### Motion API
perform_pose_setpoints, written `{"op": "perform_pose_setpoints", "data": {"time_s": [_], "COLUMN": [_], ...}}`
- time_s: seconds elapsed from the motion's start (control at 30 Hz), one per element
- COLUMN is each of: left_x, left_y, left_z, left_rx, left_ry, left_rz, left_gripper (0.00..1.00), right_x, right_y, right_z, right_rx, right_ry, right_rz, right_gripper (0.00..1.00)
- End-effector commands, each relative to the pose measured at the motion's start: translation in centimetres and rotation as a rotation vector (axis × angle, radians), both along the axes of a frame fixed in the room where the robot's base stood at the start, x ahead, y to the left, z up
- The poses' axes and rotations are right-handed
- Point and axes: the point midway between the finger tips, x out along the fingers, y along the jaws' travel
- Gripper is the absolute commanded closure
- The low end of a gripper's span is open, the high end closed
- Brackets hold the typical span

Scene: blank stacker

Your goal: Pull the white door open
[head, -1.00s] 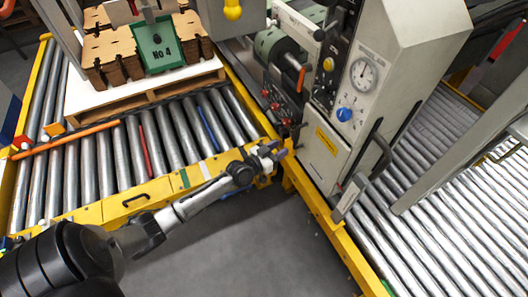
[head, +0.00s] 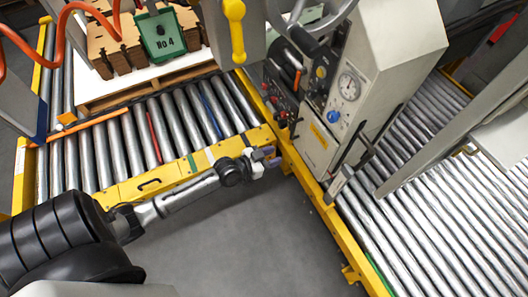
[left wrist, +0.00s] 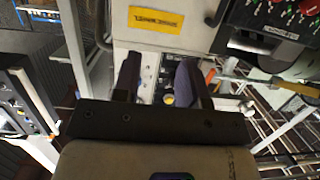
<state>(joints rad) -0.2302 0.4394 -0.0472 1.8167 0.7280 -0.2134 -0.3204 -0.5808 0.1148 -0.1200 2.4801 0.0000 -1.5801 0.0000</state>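The white door appears to be the pale panel (head: 316,150) with a yellow label on the front of the cabinet in the head view. The labelled panel (left wrist: 150,48) also fills the upper middle of the left wrist view. A black bar handle (head: 368,144) is on the cabinet's right side. My left gripper (head: 270,157) is left of the panel, apart from it, above the yellow frame edge. In the left wrist view its two dark fingers (left wrist: 158,78) are spread with nothing held between them. I see no open gap at the door. My right gripper is out of view.
A roller conveyor (head: 130,150) with a yellow frame lies left, carrying a pallet of brown boards. More rollers (head: 440,215) lie right of the cabinet. A yellow handle (head: 236,30) and a grey handwheel (head: 310,22) are at the top. Grey floor (head: 255,225) is clear in front.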

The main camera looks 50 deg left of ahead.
Motion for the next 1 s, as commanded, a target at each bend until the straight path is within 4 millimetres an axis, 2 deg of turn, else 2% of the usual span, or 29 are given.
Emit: {"op": "perform_pose_setpoints", "data": {"time_s": [0.03, 0.5, 1.0], "left_x": [-0.3, -3.3, -6.9], "left_y": [-0.5, -4.3, -7.4], "left_z": [1.5, 7.4, 14.2], "left_rx": [0.001, 0.030, 0.072], "left_ry": [0.015, 0.164, 0.322], "left_rz": [-0.010, -0.083, -0.130], "left_gripper": [0.61, 0.61, 0.61], "right_x": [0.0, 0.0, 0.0], "right_y": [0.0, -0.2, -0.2], "right_z": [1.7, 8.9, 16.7], "right_rx": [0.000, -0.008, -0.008], "right_ry": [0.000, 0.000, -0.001], "right_rz": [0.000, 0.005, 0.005], "right_gripper": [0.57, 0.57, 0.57]}}
